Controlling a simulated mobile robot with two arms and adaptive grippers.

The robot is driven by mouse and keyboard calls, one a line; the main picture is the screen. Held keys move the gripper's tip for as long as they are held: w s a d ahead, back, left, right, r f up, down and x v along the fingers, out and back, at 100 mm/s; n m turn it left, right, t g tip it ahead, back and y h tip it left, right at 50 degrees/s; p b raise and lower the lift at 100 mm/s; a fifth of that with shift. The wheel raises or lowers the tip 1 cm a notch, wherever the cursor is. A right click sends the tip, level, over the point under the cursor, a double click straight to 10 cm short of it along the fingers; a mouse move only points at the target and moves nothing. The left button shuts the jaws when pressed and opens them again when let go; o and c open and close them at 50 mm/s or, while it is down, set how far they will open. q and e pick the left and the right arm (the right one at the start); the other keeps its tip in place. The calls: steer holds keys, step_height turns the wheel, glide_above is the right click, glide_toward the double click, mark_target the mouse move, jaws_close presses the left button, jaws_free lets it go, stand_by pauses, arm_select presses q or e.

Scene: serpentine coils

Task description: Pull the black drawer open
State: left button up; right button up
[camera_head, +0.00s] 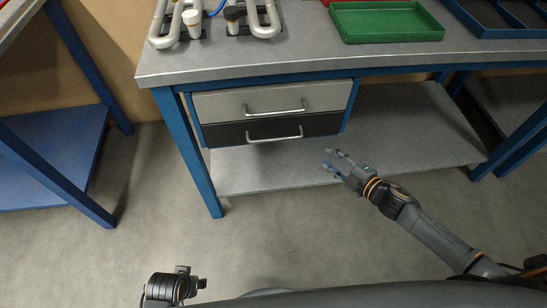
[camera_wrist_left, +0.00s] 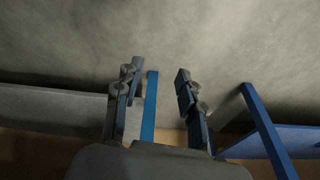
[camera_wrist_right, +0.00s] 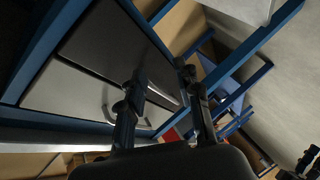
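The black drawer (camera_head: 220,135) is the lower of two drawers under the workbench. It looks closed, with a silver bar handle (camera_head: 274,136) across its front. In the right wrist view the dark drawer front (camera_wrist_right: 112,42) is tilted, behind my fingers. My right gripper (camera_head: 332,162) is open and empty, right of and below the handle, apart from it; its spread fingers (camera_wrist_right: 162,76) also show in the right wrist view. My left gripper (camera_head: 198,284) is low at the left, far from the drawer. The left wrist view shows its fingers (camera_wrist_left: 156,72) apart with nothing between.
A grey drawer (camera_head: 228,103) with its own handle sits above the black one. Blue legs (camera_head: 190,155) and a low shelf (camera_head: 400,125) frame the space. A green tray (camera_head: 385,24) and pipe coils (camera_head: 170,25) are on the top. The floor in front is clear.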

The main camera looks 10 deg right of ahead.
mark_target(274, 139)
steer(key=s+a+r+n+g+y+b, duration=0.1)
steer(key=s+a+r+n+y+b, duration=0.1)
steer(key=a+r+n+y+b, duration=0.35)
arm_select(q)
steer(key=w+v, duration=0.1)
steer(key=v, duration=0.5)
steer(key=shift+w+r+t, duration=0.2)
steer(key=shift+w+t, duration=0.1)
steer(key=shift+w, duration=0.3)
arm_select(e)
steer(key=shift+n+g+h, duration=0.3)
steer(key=shift+n+h, duration=0.15)
steer(key=shift+n, duration=0.2)
steer(key=shift+s+a+f+x, duration=0.1)
steer(key=shift+x, duration=2.35)
steer(key=shift+s+a+f+x, duration=0.1)
steer(key=shift+x, duration=2.4)
steer(key=shift+s+a+f+x, duration=0.1)
steer(key=shift+x, duration=2.35)
steer(key=shift+d, duration=0.1)
jaws_close()
